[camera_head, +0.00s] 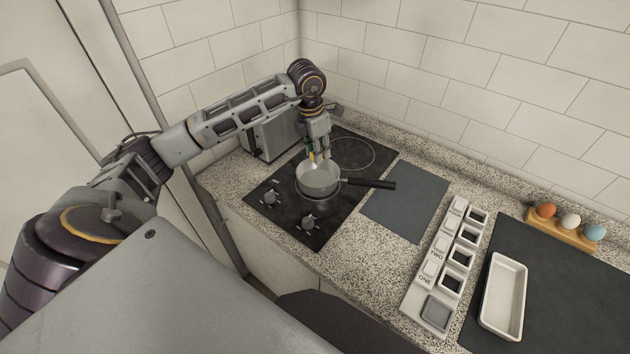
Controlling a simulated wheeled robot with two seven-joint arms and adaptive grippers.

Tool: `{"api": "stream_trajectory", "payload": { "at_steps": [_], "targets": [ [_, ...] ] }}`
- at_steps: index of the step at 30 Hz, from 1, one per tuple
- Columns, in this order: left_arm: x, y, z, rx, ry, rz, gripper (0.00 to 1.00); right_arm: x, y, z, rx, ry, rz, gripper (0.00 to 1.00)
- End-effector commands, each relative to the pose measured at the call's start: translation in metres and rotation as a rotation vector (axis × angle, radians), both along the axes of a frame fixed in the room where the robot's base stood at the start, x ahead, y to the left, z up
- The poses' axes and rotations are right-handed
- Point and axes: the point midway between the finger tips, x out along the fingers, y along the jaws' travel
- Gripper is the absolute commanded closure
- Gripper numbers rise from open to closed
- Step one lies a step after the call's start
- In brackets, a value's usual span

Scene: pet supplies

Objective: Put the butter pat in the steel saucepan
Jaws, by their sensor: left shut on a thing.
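The steel saucepan (317,181) stands on the black cooktop (290,222), its dark handle pointing right. My left gripper (319,156) points down over the far part of the pan's opening. It is shut on a small yellow piece, the butter pat (313,157), which shows only partly between the fingers. The butter pat appears to be above or just at the pan's rim; its exact height is hard to tell. The inside of the pan that I can see looks empty. My right gripper is not in view.
A steel toaster-like box (270,138) stands behind the cooktop at left. A grey mat (405,198) lies right of it, then a labelled rack (432,268), a white tray (503,296) and an egg holder (566,231) with three eggs. Tiled walls bound the back.

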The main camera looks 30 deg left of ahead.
Motion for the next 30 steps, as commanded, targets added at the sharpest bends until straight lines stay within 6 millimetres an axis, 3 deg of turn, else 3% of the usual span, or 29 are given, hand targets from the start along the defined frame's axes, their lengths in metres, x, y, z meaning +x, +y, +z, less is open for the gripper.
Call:
{"api": "stream_trajectory", "payload": {
  "at_steps": [30],
  "targets": [
    [-0.0008, 0.0017, -0.0051, 0.000, 0.001, -0.089, 0.85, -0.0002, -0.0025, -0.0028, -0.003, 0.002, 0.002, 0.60]
  ]
}}
